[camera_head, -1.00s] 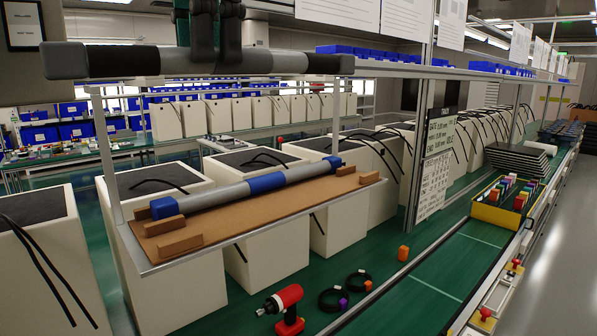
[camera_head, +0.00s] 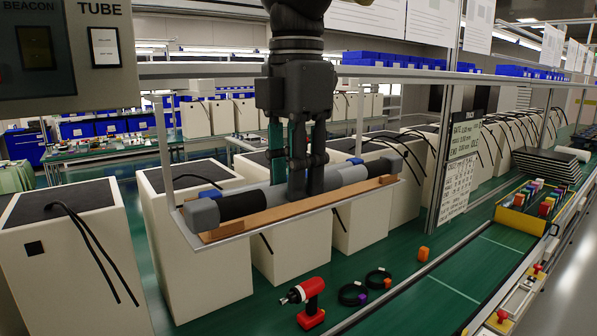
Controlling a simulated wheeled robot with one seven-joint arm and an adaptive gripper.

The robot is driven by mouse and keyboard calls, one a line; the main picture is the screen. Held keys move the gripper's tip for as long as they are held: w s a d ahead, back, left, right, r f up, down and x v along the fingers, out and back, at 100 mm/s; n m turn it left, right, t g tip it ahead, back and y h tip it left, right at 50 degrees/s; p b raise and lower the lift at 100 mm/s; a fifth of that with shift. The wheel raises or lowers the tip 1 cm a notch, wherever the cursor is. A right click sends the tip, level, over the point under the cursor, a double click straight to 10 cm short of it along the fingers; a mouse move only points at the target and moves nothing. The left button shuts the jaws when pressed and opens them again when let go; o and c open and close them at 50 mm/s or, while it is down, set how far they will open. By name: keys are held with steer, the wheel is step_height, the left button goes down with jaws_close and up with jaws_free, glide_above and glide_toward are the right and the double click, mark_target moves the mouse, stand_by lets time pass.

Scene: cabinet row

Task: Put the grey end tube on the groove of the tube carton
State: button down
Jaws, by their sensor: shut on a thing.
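The grey end tube (camera_head: 345,177) has a light grey middle, black bands and dark grey ends. My gripper (camera_head: 306,188) is shut on it near its middle, with the fingers pointing down. The tube lies lengthwise over the tube carton (camera_head: 283,222), a brown board with raised blocks on a hanging shelf. The tube covers most of the carton and its grooves. I cannot tell whether it touches the carton or hovers just above it. A second tube, with blue ends (camera_head: 210,193), lies behind it, mostly hidden by the grey end tube and my gripper.
A metal rail (camera_head: 205,71) runs behind my gripper. White bins (camera_head: 190,255) stand under and around the shelf. A red power tool (camera_head: 307,302), black rings and an orange block (camera_head: 423,253) lie on the green surface below. A yellow crate (camera_head: 528,215) stands at right.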

steer(key=w+p, duration=0.1)
steer(key=w, duration=0.2)
steer(key=w+p, duration=0.1)
steer(key=w, duration=0.2)
steer(key=w+p, duration=0.1)
steer(key=w, duration=0.2)
steer(key=shift+w+d+f+p, duration=0.1)
steer(key=shift+w+f+p, duration=0.05)
steer(key=shift+f+p, duration=0.25)
steer(key=shift+w+f+p, duration=0.1)
steer(key=shift+p, duration=0.25)
steer(key=shift+f+p, duration=0.8)
steer(key=shift+f, duration=0.9)
steer(key=shift+f, duration=0.15)
steer(key=c, duration=1.2)
jaws_free()
step_height(320, 180, up, 12)
steer(key=b, duration=0.3)
steer(key=shift+r+b, duration=0.2)
steer(key=shift+b, duration=0.2)
